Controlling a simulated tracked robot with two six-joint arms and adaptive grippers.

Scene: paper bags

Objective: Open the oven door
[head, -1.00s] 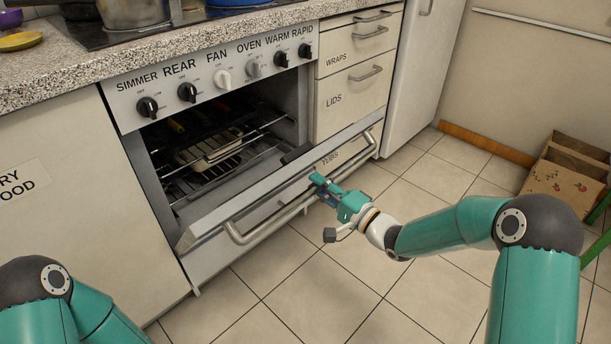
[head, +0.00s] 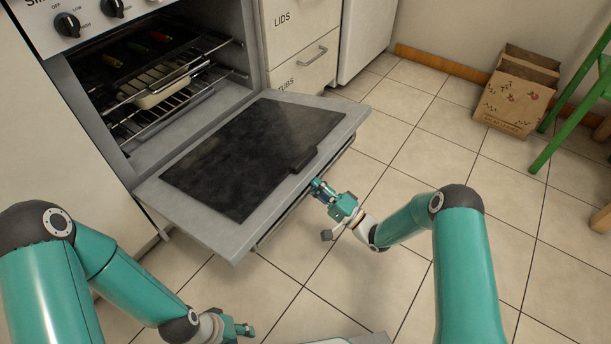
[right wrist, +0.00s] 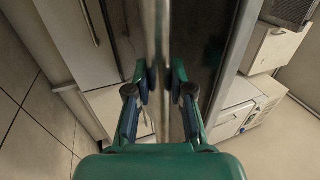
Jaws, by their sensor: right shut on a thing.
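The oven door (head: 200,232) is swung down, close to level, with its dark glass inner panel (head: 240,155) facing up. The oven cavity (head: 100,95) stands open behind it. My right gripper (head: 319,188) is at the door's front edge. In the right wrist view its fingers (right wrist: 160,88) are shut on the metal door handle (right wrist: 158,35). In the head view the handle is mostly hidden under the door. My left gripper (head: 246,329) is low in front, apart from the door; its jaws are too small to read.
Inside the oven, a light dish (head: 160,90) sits on wire racks. Drawers (head: 305,60) stand right of the oven. A brown paper bag (head: 515,95) and a green stool or chair (head: 570,95) are at the far right. The tiled floor (head: 410,130) between is clear.

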